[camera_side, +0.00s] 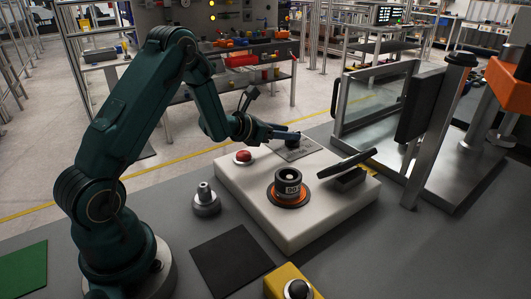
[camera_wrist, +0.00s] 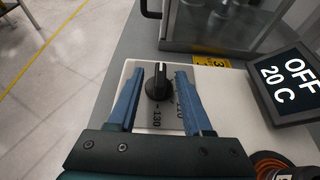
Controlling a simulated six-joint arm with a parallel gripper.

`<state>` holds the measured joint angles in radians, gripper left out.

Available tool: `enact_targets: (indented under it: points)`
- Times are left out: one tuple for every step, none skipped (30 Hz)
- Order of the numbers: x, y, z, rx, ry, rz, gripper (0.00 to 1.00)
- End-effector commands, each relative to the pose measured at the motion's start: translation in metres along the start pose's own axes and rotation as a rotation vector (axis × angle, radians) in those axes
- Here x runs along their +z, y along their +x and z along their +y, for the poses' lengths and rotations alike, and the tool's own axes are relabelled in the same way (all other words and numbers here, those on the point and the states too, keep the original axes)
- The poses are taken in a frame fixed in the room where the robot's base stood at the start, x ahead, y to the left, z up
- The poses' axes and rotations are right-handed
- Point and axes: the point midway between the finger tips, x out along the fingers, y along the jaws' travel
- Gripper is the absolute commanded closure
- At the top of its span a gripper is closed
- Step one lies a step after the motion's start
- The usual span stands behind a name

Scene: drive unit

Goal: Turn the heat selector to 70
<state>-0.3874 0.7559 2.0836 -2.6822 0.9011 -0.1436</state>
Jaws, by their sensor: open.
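The heat selector (camera_wrist: 157,84) is a black knob with a pointer ridge, on a grey plate (camera_wrist: 148,120) at the far part of the white unit. In the wrist view its ridge points up the picture. My gripper (camera_wrist: 159,74) is open, with one blue finger on each side of the knob and gaps visible between. Markings that look like 130 and 110 show on the plate; the other markings are hidden or unreadable. In the side view my gripper (camera_side: 284,134) is over the plate (camera_side: 301,150), and the knob is mostly hidden.
A display (camera_wrist: 282,83) reads OFF and 20 C. The white unit (camera_side: 250,211) also bears a red button (camera_side: 243,156) and an orange-ringed black dial (camera_side: 288,188). A glass-doored chamber (camera_side: 374,107) stands behind right. A grey knobbed piece (camera_side: 206,201) stands front left.

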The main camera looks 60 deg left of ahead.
Motion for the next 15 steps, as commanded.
enact_targets:
  points:
    - [0.0,0.006,-0.001,-0.002,0.001,-0.001,0.5]
    - [0.0,0.009,-0.001,-0.002,0.002,-0.001,0.5]
    - [0.0,0.013,-0.001,-0.002,0.002,0.0,0.5]
    - [0.0,0.016,-0.001,-0.002,0.002,0.0,0.5]
    - [0.0,0.018,-0.001,-0.002,0.001,0.0,0.5]
    - [0.0,0.021,-0.001,-0.001,0.001,-0.001,0.5]
    - [0.0,0.023,-0.001,-0.001,0.0,-0.001,0.5]
    - [0.0,0.025,0.0,-0.001,0.0,-0.001,0.5]
    - [0.0,0.026,-0.001,-0.001,0.0,0.0,0.5]
    - [0.0,0.027,-0.001,-0.001,0.0,0.0,0.5]
    - [0.0,0.028,-0.001,-0.001,-0.001,0.001,0.5]
    - [0.0,0.028,-0.001,-0.001,0.0,0.0,0.5]
    - [0.0,0.029,-0.001,-0.001,0.0,0.0,0.5]
    - [0.0,0.029,-0.001,-0.001,0.0,0.0,0.5]
    - [0.0,0.029,-0.001,-0.001,0.0,0.0,0.5]
